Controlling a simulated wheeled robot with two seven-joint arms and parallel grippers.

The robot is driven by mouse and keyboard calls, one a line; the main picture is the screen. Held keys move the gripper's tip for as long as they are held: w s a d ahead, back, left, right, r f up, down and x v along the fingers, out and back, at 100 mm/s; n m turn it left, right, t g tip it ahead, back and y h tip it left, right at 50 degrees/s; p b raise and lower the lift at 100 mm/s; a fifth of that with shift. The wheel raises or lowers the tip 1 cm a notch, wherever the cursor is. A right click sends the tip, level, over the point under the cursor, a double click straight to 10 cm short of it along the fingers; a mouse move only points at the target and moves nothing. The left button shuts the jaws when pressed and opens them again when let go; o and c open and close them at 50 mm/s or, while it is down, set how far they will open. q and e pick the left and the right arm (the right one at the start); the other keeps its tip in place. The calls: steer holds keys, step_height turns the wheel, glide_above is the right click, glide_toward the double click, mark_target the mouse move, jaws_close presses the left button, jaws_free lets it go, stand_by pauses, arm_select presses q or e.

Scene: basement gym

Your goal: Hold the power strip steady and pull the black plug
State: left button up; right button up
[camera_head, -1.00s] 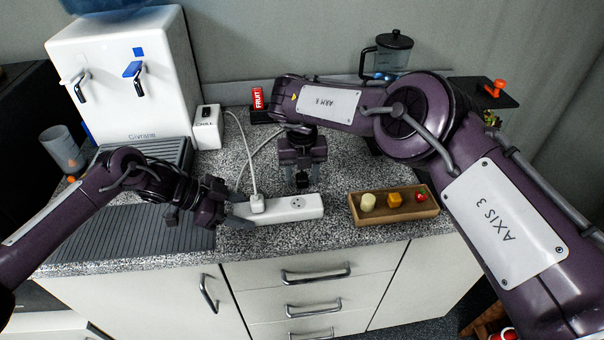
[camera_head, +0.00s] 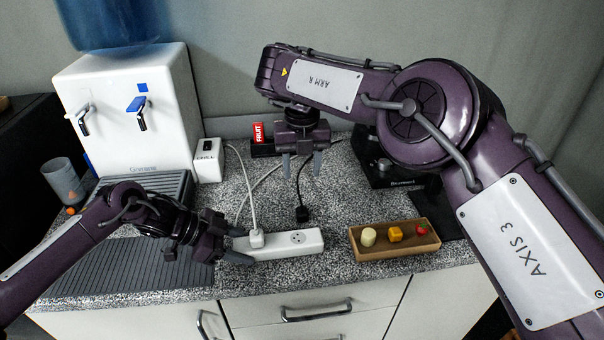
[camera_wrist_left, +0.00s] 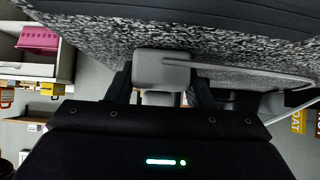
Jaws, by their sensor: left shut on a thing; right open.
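The white power strip (camera_head: 280,243) lies near the counter's front edge. My left gripper (camera_head: 240,246) is shut on its left end, which also shows between the fingers in the left wrist view (camera_wrist_left: 162,72). A white plug (camera_head: 256,238) sits in the strip's left part; the round socket (camera_head: 298,238) right of it is empty. The black plug (camera_head: 302,214) lies on the counter just behind the strip, apart from it, its dark cord running back. My right gripper (camera_head: 302,166) is open and empty above and behind the black plug.
A wooden tray (camera_head: 365,251) with small food-like pieces stands right of the strip. A white box (camera_head: 208,160), a red FRUIT box (camera_head: 258,134) and a water dispenser (camera_head: 130,105) stand behind. A grey ribbed mat (camera_head: 120,265) lies at left. White cords loop behind the strip.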

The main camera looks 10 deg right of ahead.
arm_select(q)
steer(key=o, duration=1.2)
steer(key=shift+c, duration=0.2)
